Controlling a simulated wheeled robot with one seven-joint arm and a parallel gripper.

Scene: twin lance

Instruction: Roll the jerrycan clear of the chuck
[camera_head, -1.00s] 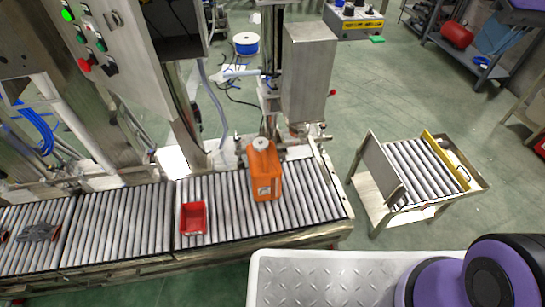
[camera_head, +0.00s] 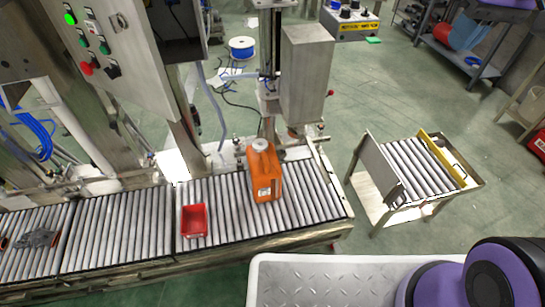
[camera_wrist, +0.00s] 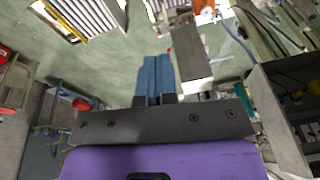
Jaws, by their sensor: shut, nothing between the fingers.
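The orange jerrycan (camera_head: 264,180) with a pale cap stands upright on the roller conveyor (camera_head: 310,195), near its right end, in the head view. A steel column with a grey box (camera_head: 305,75) stands just behind it. I cannot clearly make out the chuck there; the gap between it and the cap cannot be judged. My gripper (camera_wrist: 155,70) shows in the wrist view with its blue fingers together and empty. It is held over the floor, apart from the jerrycan. An orange thing (camera_wrist: 203,7) at the top edge of the wrist view may be the jerrycan, cut off.
A red bin (camera_head: 194,221) sits on the rollers left of the jerrycan. A dark part (camera_head: 40,238) lies farther left. A roller cart (camera_head: 415,175) stands to the right across a floor gap. My white deck (camera_head: 340,280) and purple arm are in front.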

